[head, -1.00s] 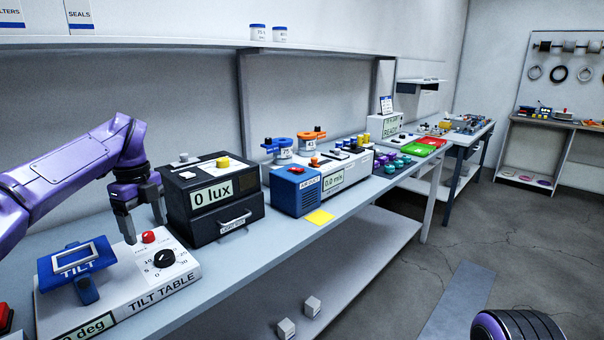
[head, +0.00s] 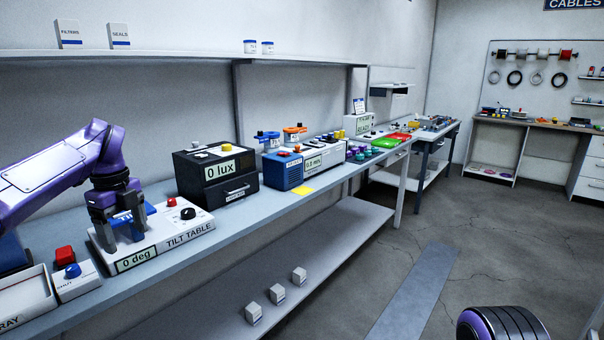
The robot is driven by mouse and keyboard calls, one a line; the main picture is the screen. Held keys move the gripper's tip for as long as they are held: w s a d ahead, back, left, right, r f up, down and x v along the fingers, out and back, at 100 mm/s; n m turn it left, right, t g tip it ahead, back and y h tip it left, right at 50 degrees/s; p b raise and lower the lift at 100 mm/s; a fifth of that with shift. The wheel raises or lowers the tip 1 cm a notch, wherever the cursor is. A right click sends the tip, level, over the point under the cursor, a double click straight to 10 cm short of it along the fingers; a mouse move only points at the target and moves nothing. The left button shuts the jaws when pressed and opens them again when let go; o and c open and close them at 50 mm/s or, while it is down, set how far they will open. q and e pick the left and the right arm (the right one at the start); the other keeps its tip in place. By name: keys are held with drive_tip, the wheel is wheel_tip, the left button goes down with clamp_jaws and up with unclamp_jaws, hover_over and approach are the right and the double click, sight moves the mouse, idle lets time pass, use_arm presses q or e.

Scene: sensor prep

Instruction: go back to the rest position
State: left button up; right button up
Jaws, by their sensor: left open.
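My left gripper (head: 124,238) is open, with its dark fingers pointing down over the left part of the tilt table (head: 186,232). It hides much of the blue tilt plate (head: 150,209), and I cannot tell whether the fingers touch it. The tilt table has a red button, a black dial and a display reading 0 deg. My purple left arm (head: 55,175) comes in from the left above the bench. My right gripper is not in view; a rounded purple and black part of my own body shows at the bottom right.
The black light box (head: 217,178) reading 0 lux stands right of the tilt table. A blue air unit (head: 283,170) and a yellow note (head: 304,190) follow. Small white boxes (head: 276,293) sit on the lower shelf.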

use_arm(q)
drive_tip(key=s+d+f+m+t+y, duration=0.1)
drive_tip(key=s+f+m+t+y, duration=0.2)
drive_tip(key=f+m, duration=0.75)
drive_tip(key=s+f+m+t+y, duration=0.1)
drive_tip(key=s+f+m+y, duration=0.25)
drive_tip(key=f+m, duration=0.65)
drive_tip(key=s+d+f+m+t+y, duration=0.1)
drive_tip(key=s+f+m+t+y, duration=0.3)
drive_tip(key=f, duration=1.1)
drive_tip(key=s+d+f+m+g+h, duration=0.1)
drive_tip(key=s+f+m+h, duration=0.1)
drive_tip(key=s+m, duration=0.4)
drive_tip(key=s+d+f+m+g+h, duration=0.2)
drive_tip(key=s+f+m, duration=0.3)
drive_tip(key=s, duration=0.8)
drive_tip(key=s+d+f+m+g+h, duration=0.1)
drive_tip(key=s+d+f+m+h, duration=0.1)
drive_tip(key=s+m, duration=0.6)
wheel_tip(320, 180, down, 2)
drive_tip(key=shift+s+d+g+h, duration=0.15)
drive_tip(key=shift+s+g+h, duration=0.25)
drive_tip(key=shift+s+h, duration=0.25)
